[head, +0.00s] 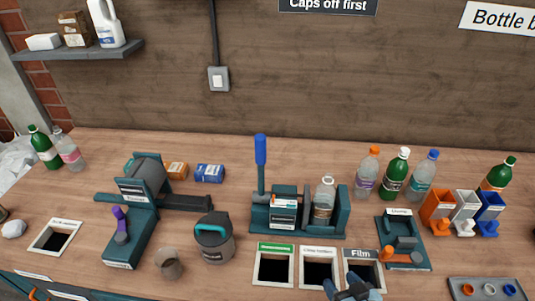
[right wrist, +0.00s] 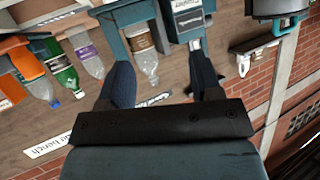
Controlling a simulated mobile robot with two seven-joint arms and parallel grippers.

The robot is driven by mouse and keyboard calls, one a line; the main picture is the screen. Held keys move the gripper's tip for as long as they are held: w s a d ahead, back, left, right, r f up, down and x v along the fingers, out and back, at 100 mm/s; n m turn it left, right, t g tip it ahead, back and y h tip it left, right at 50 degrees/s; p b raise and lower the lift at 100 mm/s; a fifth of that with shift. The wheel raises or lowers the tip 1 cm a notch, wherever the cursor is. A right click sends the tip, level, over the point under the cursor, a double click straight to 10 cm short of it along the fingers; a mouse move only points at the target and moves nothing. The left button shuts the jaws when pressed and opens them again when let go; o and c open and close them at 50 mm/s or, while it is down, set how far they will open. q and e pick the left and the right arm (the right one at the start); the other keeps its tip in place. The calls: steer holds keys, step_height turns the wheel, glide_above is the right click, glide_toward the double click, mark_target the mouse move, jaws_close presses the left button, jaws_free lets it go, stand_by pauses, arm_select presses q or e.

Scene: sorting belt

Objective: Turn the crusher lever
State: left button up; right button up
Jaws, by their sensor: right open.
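The crusher (head: 335,228) is a teal machine in the middle of the bench. Its lever (head: 260,150), a grey arm with a blue grip, stands upright at its left end. A clear bottle with a brown label (head: 323,203) stands in its right part; this bottle also shows in the right wrist view (right wrist: 142,43). My right gripper (head: 352,285) is at the bottom edge of the head view, in front of the crusher and apart from the lever. In the right wrist view its fingers (right wrist: 163,82) are spread with nothing held. I cannot pick out the lever grip there.
Openings in the bench, one labelled Film (head: 361,254), lie in front of the crusher. A lidded grey pot (head: 214,246) and another teal machine (head: 130,235) stand left. Capped bottles (head: 397,172) and a smaller teal device (head: 405,222) stand right.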

steer(key=w+a+r+n+y+b, duration=0.1)
steer(key=w+a+r+y+b, duration=0.2)
steer(key=w, duration=0.5)
steer(key=n+g+y+b, duration=0.2)
steer(key=n+y+b, duration=0.4)
steer(key=b, duration=0.1)
glide_toward(265, 149)
steer(key=x, duration=1.2)
steer(key=shift+w+a+p, duration=0.15)
steer(key=shift+p, duration=0.2)
arm_select(q)
step_height(265, 149, down, 10)
steer(key=shift+w+r, duration=0.25)
steer(key=shift+w, duration=0.1)
arm_select(e)
steer(key=shift+w+a, duration=0.25)
steer(key=shift+a, duration=0.15)
